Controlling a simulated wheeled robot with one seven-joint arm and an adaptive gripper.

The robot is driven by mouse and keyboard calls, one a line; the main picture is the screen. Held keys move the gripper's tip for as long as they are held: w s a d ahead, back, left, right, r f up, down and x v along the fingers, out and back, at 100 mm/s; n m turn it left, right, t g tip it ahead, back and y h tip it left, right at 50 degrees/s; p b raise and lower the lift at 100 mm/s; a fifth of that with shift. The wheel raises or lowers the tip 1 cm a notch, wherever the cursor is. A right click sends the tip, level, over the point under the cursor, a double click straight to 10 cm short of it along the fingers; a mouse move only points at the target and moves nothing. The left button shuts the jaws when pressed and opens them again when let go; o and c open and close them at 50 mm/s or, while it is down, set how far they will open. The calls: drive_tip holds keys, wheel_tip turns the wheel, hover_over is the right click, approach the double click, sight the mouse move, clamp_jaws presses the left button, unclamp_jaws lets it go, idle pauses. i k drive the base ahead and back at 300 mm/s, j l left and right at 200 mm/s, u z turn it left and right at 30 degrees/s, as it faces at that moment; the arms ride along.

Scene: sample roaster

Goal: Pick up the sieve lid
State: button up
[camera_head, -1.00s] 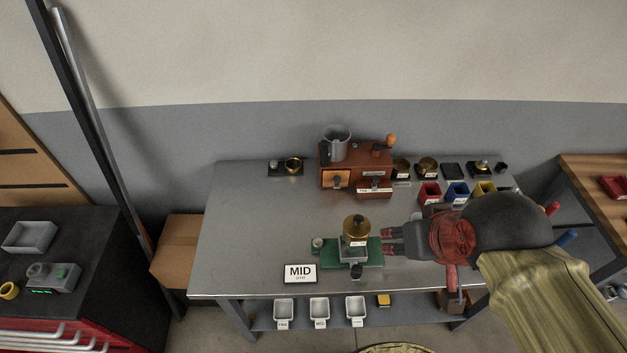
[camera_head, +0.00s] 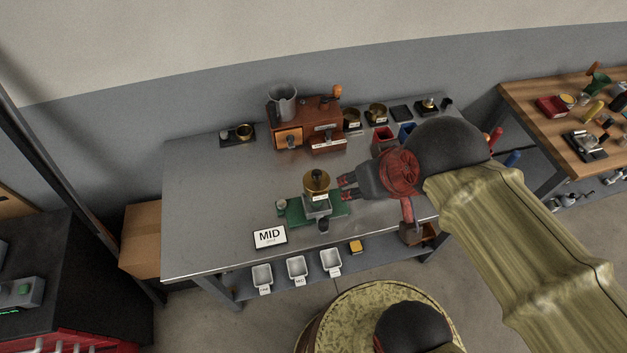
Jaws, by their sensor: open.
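A small sieve stack stands on a green base (camera_head: 295,217) near the front of the grey metal table. Its round brass top piece (camera_head: 316,181), which looks like the sieve lid, sits above a white-labelled band and a grey lower body (camera_head: 316,209). My gripper (camera_head: 344,188) is just right of the stack at about lid height in the picture. Its red-tipped fingers point left toward it. The gripper is open and empty, and a narrow gap seems to separate it from the brass piece. How far apart they are in depth I cannot tell.
Behind stand a reddish-brown wooden box (camera_head: 289,121) with a grey cup (camera_head: 283,101) and more brass pieces (camera_head: 377,112). White trays (camera_head: 297,269) sit on the lower shelf. The table's left part is clear.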

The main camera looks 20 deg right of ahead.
sight(315, 180)
drive_tip(key=k+l+u, duration=0.2)
drive_tip(key=u, duration=0.15)
drive_tip(key=k+l+u, duration=0.2)
drive_tip(key=u, duration=0.15)
drive_tip(key=k+u, duration=0.35)
